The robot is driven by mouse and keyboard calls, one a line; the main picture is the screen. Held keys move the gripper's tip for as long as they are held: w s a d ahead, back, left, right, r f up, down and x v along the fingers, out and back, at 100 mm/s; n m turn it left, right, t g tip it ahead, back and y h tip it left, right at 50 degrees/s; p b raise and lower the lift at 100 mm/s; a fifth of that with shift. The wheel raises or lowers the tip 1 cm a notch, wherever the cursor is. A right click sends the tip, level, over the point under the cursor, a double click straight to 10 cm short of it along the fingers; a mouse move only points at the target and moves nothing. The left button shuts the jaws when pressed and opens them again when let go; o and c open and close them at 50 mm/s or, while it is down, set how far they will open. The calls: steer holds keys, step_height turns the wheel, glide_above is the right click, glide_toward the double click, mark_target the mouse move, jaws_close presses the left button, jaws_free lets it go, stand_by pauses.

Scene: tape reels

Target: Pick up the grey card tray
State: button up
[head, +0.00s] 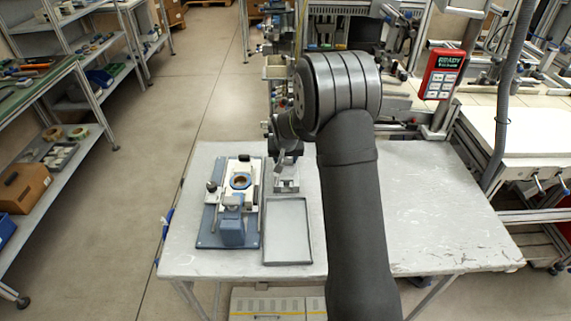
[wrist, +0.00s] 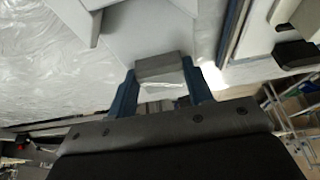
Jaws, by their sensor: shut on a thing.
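My gripper (wrist: 160,82) is shut, its two blue fingers on either side of a grey block-like tab. The tab joins a light grey plate, which I take to be the grey card tray (wrist: 150,35). In the head view, the card tray (head: 287,185) is a small light grey piece near the far edge of the white table, just under my gripper (head: 286,160). My fingertips are small and partly covered there. I cannot tell whether the tray touches the table.
A flat, rimmed grey tray (head: 287,235) lies empty in front of the card tray. Left of it stands a blue-based fixture (head: 228,238) with a tape reel (head: 240,181). The table's right side (head: 440,220) is clear. Shelves (head: 85,150) stand far left.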

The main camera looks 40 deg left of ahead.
steer(key=r, duration=0.3)
steer(key=d+r, duration=0.1)
steer(key=shift+w+r, duration=0.25)
steer(key=shift+r, duration=0.05)
steer(key=w+d+r, duration=0.4)
steer(key=d+r, duration=0.2)
steer(key=d, duration=0.3)
steer(key=m+g+h, duration=0.6)
steer(key=m+h, duration=0.1)
steer(key=m, duration=2.9)
glide_above(288, 248)
steer(key=w+a, duration=0.1)
steer(key=a, duration=0.1)
step_height(288, 248, down, 3)
steer(key=shift+w+d+f, duration=0.1)
steer(key=shift+d+f, duration=0.05)
steer(key=shift+f, duration=1.65)
steer(key=shift+d+f, duration=0.1)
steer(key=shift+f, duration=1.7)
